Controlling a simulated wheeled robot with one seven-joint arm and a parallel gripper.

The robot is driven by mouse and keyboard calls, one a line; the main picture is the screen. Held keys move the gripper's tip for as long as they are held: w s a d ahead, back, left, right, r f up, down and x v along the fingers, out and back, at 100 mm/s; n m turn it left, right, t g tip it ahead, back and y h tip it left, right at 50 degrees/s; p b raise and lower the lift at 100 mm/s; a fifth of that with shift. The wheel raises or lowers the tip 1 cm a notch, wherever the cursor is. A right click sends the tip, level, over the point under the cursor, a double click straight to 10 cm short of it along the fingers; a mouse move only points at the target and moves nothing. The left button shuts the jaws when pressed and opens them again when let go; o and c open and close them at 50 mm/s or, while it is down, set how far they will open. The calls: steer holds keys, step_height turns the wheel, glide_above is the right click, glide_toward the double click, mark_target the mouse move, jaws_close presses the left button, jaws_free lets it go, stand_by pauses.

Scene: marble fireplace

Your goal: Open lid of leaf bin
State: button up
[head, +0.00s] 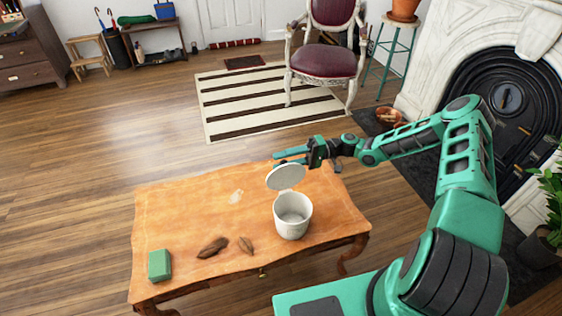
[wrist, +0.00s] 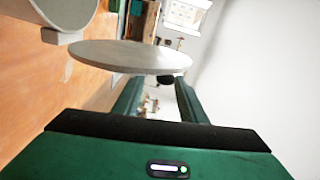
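The leaf bin (head: 292,215) is a small white round bin standing upright on the wooden table, toward its right side. Its round lid (head: 285,177) is raised at the back rim and tilted up, and the bin's inside shows. In the wrist view the lid (wrist: 130,57) is seen nearly edge-on, with part of the bin (wrist: 68,10) at the upper left. My gripper (head: 282,157) is just behind the lid, above the table's far edge. Its two green fingers (wrist: 160,85) are apart with nothing visible between them. The lid hides part of the fingers; I cannot tell whether they touch it.
The table (head: 180,215) also bears a green block (head: 159,265), two brown leaves (head: 213,247) and a pale leaf-like piece (head: 236,196). A red chair (head: 325,60) and striped rug (head: 260,105) lie beyond. The fireplace (head: 505,95) is at right. The floor left is clear.

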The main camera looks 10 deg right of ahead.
steer(key=w+d, duration=0.1)
steer(key=d, duration=0.9)
steer(key=shift+w+d, duration=0.15)
steer(key=shift+d, duration=0.25)
